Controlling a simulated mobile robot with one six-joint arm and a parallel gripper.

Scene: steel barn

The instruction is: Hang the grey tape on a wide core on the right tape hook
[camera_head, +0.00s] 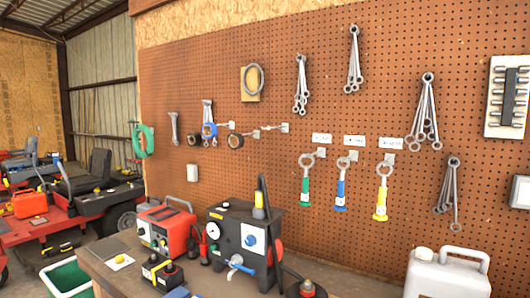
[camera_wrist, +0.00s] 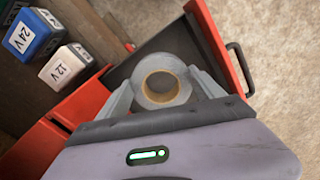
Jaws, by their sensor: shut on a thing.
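The grey tape (camera_wrist: 160,63) has a wide tan core and shows in the wrist view. My gripper (camera_wrist: 165,82) is shut on the tape, with one finger on each side of it. Both are over a red drawer with a dark interior. My gripper is not in the head view. On the brown pegboard in the head view, the right tape hook (camera_head: 285,127) juts out to the left with nothing visible on it.
The red drawer (camera_wrist: 206,42) has a black handle at right. A bench (camera_head: 110,272) with a black machine (camera_head: 240,235) and red charger (camera_head: 165,228) stands before the pegboard. Wrenches hang right of the hooks.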

